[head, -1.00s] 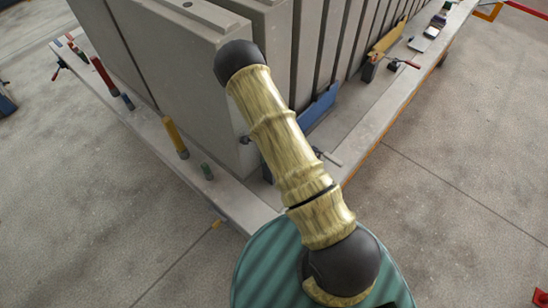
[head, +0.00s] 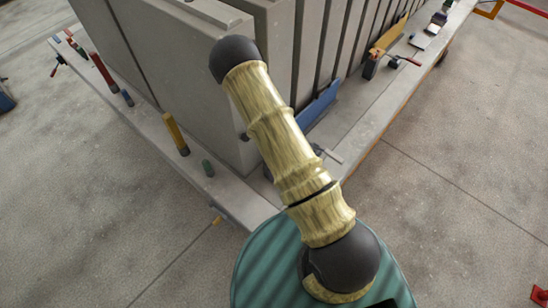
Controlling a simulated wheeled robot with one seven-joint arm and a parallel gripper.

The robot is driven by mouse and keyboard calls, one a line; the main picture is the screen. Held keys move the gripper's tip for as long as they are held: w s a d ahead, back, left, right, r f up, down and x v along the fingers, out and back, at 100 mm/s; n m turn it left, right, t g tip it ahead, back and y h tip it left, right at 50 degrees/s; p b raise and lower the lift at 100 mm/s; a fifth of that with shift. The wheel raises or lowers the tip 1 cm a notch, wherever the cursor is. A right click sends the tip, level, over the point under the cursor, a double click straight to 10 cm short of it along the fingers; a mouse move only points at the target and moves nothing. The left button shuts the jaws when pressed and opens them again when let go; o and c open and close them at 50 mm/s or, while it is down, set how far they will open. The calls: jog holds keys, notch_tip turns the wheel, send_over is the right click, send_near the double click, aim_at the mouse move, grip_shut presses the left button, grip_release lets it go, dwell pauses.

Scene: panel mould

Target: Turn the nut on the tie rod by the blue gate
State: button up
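The blue gate (head: 318,106) is a flat blue piece low between the grey panels, just right of my arm and partly hidden by it. A small grey rod with a dark end (head: 327,152) sticks out over the ledge in front of the blue gate; it may be the tie rod and nut, but it is too small to tell. My arm crosses the middle of the view and hides part of the mould corner. My gripper is not in view.
Tall grey panels (head: 185,75) stand on a ledge (head: 352,140). A yellow gate (head: 386,38) and a red-handled clamp (head: 402,60) are farther right.

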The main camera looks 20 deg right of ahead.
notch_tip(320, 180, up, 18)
jog(key=b, duration=0.5)
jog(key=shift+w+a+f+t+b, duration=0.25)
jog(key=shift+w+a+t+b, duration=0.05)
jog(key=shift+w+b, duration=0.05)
